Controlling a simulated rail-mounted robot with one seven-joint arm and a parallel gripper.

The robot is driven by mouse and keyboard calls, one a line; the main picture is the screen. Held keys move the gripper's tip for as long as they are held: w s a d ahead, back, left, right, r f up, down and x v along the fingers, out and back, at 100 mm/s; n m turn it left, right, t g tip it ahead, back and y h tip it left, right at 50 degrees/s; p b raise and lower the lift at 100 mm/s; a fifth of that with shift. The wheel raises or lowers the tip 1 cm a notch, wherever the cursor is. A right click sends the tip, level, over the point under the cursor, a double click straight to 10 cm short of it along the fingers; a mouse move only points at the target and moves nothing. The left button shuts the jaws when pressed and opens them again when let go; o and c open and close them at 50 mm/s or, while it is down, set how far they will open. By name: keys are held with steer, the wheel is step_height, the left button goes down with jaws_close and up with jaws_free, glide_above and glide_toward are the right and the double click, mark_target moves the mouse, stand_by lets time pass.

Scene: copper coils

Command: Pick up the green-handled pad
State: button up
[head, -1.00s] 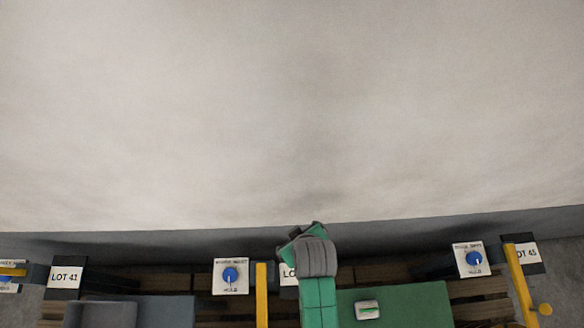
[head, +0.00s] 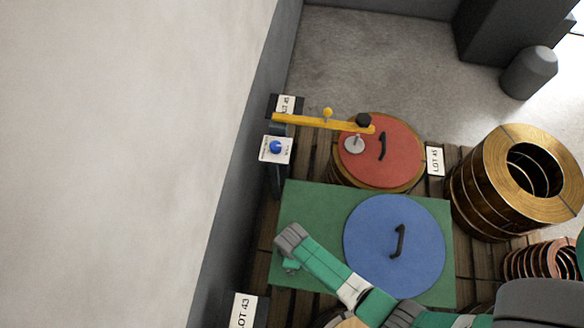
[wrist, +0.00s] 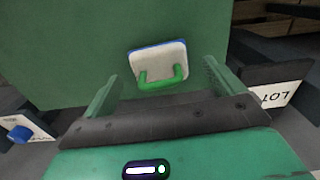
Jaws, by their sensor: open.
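The green-handled pad (wrist: 172,58) shows in the wrist view as a small whitish block with a blue edge and a green handle. It lies on the flat green board (wrist: 60,50), which also shows in the head view (head: 310,205). My gripper (wrist: 160,76) is open and empty, with one green finger on each side of the pad in the picture. The pad appears apart from both fingers, beyond them. In the head view my gripper (head: 290,265) is over the left part of the green board, and I cannot make out the pad there.
A blue disc (head: 375,235) with a black handle lies on the board's right part. Behind it are a red disc (head: 400,165) and a yellow arm (head: 310,121). A copper coil (head: 480,190) stands at right. A grey wall (head: 235,170) runs close along the left.

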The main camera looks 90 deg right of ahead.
step_height(320, 180, down, 3)
steer(key=shift+w, duration=0.1)
steer(key=c, duration=1.1)
steer(key=shift+r, duration=0.1)
steer(key=shift+r, duration=0.55)
step_height(320, 180, up, 3)
steer(key=shift+f+p, duration=0.2)
steer(key=shift+p, duration=0.15)
steer(key=a, duration=0.5)
steer(key=s+a, duration=0.1)
steer(key=a, duration=0.4)
steer(key=s+a+r, duration=0.1)
steer(key=a, duration=0.5)
steer(key=shift+r, duration=0.1)
